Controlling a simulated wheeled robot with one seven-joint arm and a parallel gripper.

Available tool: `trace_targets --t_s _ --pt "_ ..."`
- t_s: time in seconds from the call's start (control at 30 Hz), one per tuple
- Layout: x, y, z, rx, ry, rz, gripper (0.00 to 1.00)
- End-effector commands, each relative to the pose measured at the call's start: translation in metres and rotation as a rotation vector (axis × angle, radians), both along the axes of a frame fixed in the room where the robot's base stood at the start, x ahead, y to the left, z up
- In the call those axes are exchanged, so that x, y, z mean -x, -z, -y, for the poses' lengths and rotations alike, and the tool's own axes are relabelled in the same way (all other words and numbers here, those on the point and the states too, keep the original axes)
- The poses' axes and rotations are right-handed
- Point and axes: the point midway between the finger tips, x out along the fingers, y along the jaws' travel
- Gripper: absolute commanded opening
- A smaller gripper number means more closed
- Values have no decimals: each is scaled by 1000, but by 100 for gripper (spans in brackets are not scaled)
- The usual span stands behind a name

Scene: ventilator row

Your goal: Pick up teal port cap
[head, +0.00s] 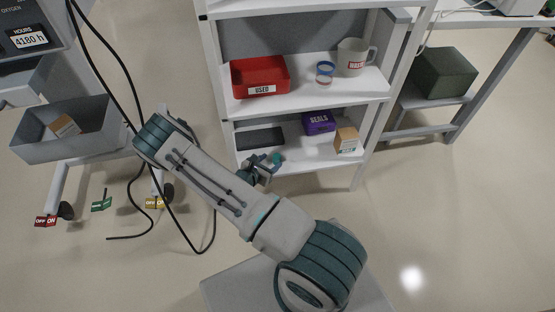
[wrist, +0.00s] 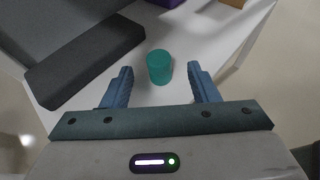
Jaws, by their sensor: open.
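The teal port cap (wrist: 159,67) stands upright on the white lower shelf (wrist: 185,38), shown in the wrist view as a small teal cylinder. My gripper (wrist: 160,74) is open, with one blue finger on each side of the cap's near side. The cap lies about at the level of the fingertips, with a gap on both sides, and neither finger appears to touch it. In the head view my gripper (head: 265,168) is at the front of the lower shelf, small and partly hidden by my arm.
A dark flat block (wrist: 88,62) lies left of the cap, close to the left finger. A purple SEALS box (head: 318,122) and a tan box (head: 346,140) stand on the same shelf. Above are a red USED bin (head: 260,76) and a mug (head: 353,57). Black cables (head: 128,75) hang at left.

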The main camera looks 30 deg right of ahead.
Motion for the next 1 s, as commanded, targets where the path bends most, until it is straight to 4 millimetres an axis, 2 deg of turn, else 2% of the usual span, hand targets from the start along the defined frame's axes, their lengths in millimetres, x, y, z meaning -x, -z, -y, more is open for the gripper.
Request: trace_targets --t_s 0.23,0.47,0.5,0.6,0.67,1.0 --pt "-18 16 30 1 2 0 54" --pt "-20 15 33 0 0 0 54" --pt "-20 15 33 0 0 0 49" --pt "-20 15 33 0 0 0 21" --pt "-20 15 33 0 0 0 7" --pt "-20 14 33 0 1 0 7"
